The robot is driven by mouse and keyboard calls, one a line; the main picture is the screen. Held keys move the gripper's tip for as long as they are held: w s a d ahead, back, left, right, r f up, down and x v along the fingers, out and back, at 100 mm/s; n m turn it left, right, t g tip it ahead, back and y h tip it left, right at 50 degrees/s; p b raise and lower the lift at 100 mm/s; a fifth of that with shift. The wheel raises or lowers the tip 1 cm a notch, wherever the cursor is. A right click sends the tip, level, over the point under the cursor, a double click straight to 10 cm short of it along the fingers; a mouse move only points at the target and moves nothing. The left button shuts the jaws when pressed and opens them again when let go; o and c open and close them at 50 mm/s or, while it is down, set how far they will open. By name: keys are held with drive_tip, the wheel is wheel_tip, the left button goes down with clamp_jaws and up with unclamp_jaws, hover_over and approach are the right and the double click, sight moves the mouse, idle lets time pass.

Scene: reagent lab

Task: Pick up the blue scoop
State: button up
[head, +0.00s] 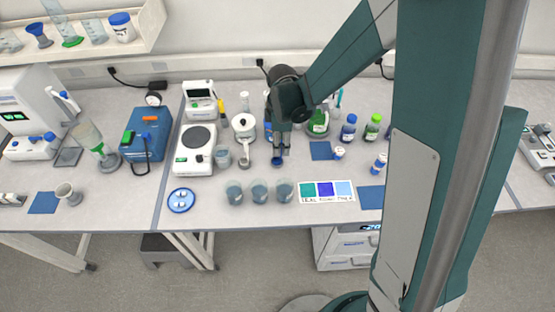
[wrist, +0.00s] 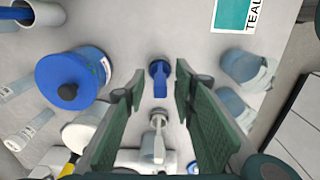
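The blue scoop (head: 277,162) lies on the bench just below my gripper (head: 280,148) in the head view. In the wrist view the blue scoop (wrist: 159,80) shows between the tips of my gripper (wrist: 159,84), its round end away from the palm and its handle toward it. The fingers are spread wide, and I see clear space between them and the scoop on both sides. A similar pale grey scoop (wrist: 157,138) lies in line with it, nearer the palm in the wrist view; it also shows in the head view (head: 248,160), left of the blue one.
A blue-lidded jar (wrist: 75,82) stands left of the fingers in the wrist view. Beakers (head: 259,192) stand in front of the gripper. A colour card (head: 326,191) lies front right. A balance (head: 195,150) and a white pot (head: 243,125) stand to the left.

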drive_tip(key=shift+f, duration=0.4)
idle(0.3)
clamp_jaws()
